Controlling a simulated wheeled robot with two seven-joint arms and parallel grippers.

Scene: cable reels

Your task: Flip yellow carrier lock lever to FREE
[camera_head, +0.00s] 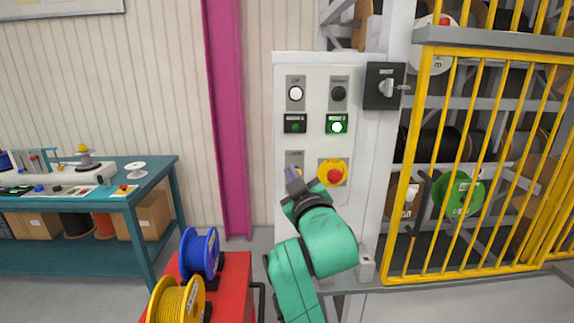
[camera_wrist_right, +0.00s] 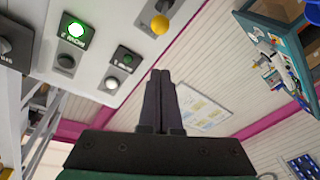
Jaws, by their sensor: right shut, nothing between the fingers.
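The lock lever shows in the right wrist view as a yellow ball knob (camera_wrist_right: 159,24) on a short stem at a grey plate of the control panel. In the head view its plate (camera_head: 294,157) is mostly behind my right gripper, and the lever itself is largely hidden. My right gripper (camera_head: 293,178) is in front of the lower left of the panel. Its dark fingers (camera_wrist_right: 160,90) are shut with nothing between them. The knob is beyond the fingertips in the wrist view, with a gap in the picture. Any lever label cannot be read. My left gripper is not in view.
The panel (camera_head: 310,72) carries a red emergency button (camera_head: 334,176) on yellow, a lit green lamp (camera_head: 337,127), and a black rotary switch (camera_head: 385,86) at right. A yellow fence (camera_head: 480,52) is at right. A red cart (camera_head: 237,280) with blue and yellow reels stands at lower left.

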